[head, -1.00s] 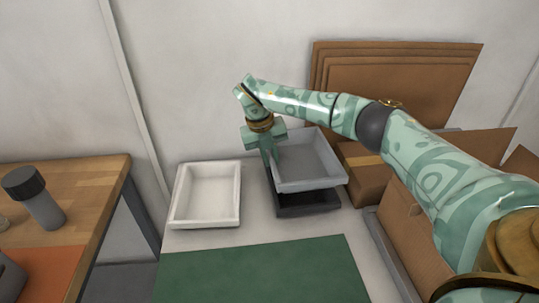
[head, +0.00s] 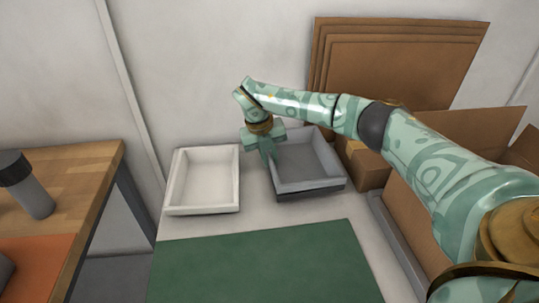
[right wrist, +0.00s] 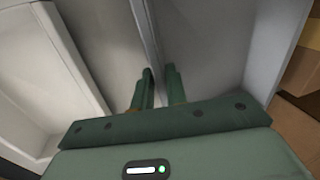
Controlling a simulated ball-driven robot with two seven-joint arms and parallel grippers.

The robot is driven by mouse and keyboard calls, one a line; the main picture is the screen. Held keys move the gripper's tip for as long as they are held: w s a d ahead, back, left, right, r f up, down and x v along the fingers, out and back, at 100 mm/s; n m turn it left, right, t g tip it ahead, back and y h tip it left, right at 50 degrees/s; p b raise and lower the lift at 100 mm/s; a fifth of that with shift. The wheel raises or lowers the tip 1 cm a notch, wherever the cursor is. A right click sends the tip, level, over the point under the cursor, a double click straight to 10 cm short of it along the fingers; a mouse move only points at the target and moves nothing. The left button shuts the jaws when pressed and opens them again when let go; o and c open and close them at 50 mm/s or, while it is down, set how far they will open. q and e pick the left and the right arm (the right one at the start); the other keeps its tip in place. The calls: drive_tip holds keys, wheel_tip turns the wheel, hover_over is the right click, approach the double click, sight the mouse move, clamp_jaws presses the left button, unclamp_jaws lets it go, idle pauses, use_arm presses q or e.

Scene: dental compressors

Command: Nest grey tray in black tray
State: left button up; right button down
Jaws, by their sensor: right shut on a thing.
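The grey tray (head: 308,187) is at the back of the table in the head view, right above or inside the black tray (head: 318,195). Only a thin dark strip of the black tray shows along the front and right; the rest is hidden. I cannot tell whether the grey tray rests fully on its floor. My right gripper (head: 268,156) is shut on the grey tray's left wall. In the right wrist view, the fingers (right wrist: 158,85) straddle that thin wall (right wrist: 146,28). My left gripper is not in view.
A white tray (head: 203,210) stands just left of the two trays. A green mat (head: 262,265) lies in front. An open cardboard box (head: 412,222) is to the right, below my arm. Flat cardboard sheets (head: 440,65) lean against the back wall.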

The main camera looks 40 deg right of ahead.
drive_tip(key=shift+s+f, duration=0.2)
drive_tip(key=shift+f, duration=0.15)
drive_tip(key=c, duration=1.4)
unclamp_jaws()
drive_tip(key=shift+d, duration=0.1)
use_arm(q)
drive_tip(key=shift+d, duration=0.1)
use_arm(e)
drive_tip(key=shift+o, duration=0.4)
drive_tip(key=shift+d, duration=0.1)
drive_tip(key=shift+w, duration=0.1)
use_arm(q)
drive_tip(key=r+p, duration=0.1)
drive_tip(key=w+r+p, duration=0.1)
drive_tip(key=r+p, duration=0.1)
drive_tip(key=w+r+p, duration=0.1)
drive_tip(key=p, duration=0.1)
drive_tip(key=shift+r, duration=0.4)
use_arm(e)
drive_tip(key=v, duration=1.6)
